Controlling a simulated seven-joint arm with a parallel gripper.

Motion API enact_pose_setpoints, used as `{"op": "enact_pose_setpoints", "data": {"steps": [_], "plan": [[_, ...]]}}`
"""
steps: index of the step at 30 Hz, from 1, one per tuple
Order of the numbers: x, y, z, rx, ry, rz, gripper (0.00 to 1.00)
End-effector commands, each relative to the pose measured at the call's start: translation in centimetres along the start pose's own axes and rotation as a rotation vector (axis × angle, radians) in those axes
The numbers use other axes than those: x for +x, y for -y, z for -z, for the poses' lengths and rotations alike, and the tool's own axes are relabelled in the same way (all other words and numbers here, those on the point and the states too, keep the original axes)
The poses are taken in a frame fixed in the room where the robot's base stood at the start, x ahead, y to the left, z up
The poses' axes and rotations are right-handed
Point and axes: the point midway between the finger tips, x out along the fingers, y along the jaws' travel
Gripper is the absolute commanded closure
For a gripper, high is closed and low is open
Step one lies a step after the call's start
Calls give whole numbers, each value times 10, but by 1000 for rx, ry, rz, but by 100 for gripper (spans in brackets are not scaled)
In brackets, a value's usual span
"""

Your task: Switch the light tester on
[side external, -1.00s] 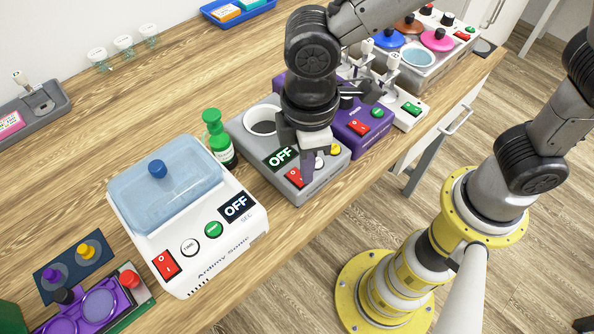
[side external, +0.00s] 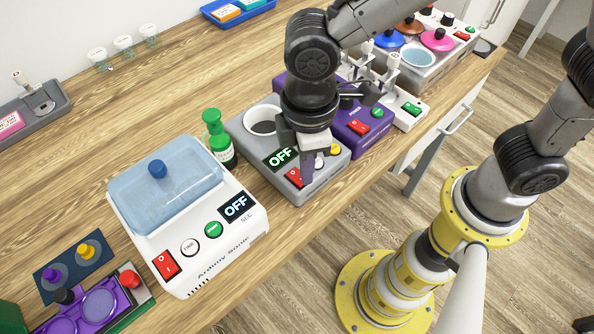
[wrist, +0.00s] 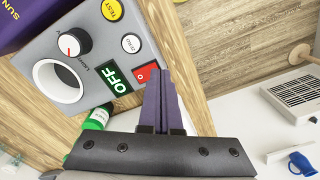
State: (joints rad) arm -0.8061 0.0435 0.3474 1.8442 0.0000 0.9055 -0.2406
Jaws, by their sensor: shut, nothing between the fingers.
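The light tester (side external: 247,141) is a grey box near the front edge of the bench. It has a round white-rimmed well, and its display (side external: 281,158) reads OFF. Its red rocker switch (side external: 294,178) is partly hidden behind my fingers in the side view. In the wrist view the switch (wrist: 148,72) shows right beside my fingertips, next to the OFF display (wrist: 116,79). My gripper (side external: 307,180) is shut and empty, pointing down over the tester's front. In the wrist view my purple gripper fingers (wrist: 160,74) lie together; whether they touch the switch I cannot tell.
A white ultrasonic cleaner (side external: 204,277) with a blue lid stands left of the tester, with a green bottle (side external: 218,140) between them. A purple device (side external: 372,138) stands close on the right. Open floor lies beyond the bench's front edge.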

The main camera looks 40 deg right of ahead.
Motion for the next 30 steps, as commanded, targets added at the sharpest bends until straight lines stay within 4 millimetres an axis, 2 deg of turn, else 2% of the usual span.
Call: {"op": "enact_pose_setpoints", "data": {"steps": [30], "plan": [[14, 0, 0, 0, 2, 1, 100]]}}
